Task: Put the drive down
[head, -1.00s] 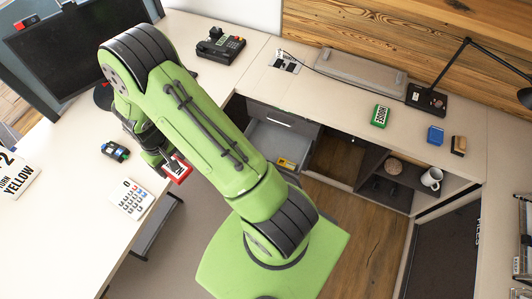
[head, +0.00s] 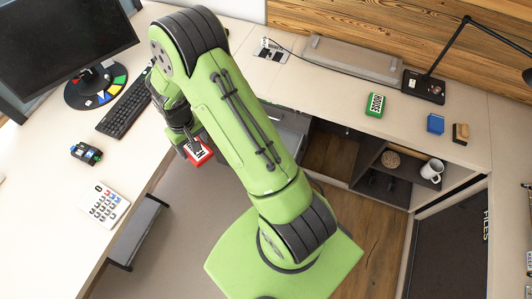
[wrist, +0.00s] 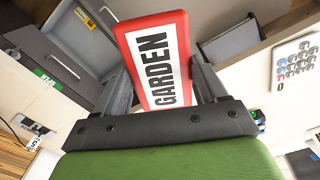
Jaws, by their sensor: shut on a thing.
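A red drive (head: 199,152) with a white label is held by my gripper (head: 189,143), over the gap between the left desk and the drawers. In the wrist view the drive (wrist: 158,62) shows its label, which reads GARDEN. My gripper (wrist: 160,88) is shut on the drive, with one finger along each side. The drive is clear of any surface in both views. Its underside is hidden.
The left desk bears a calculator (head: 104,204), a dark blue gadget (head: 86,153), a keyboard (head: 125,106) and a monitor (head: 62,42). A green labelled box (head: 375,104) and a blue box (head: 435,123) lie on the back counter. An open drawer (wrist: 72,42) shows in the wrist view.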

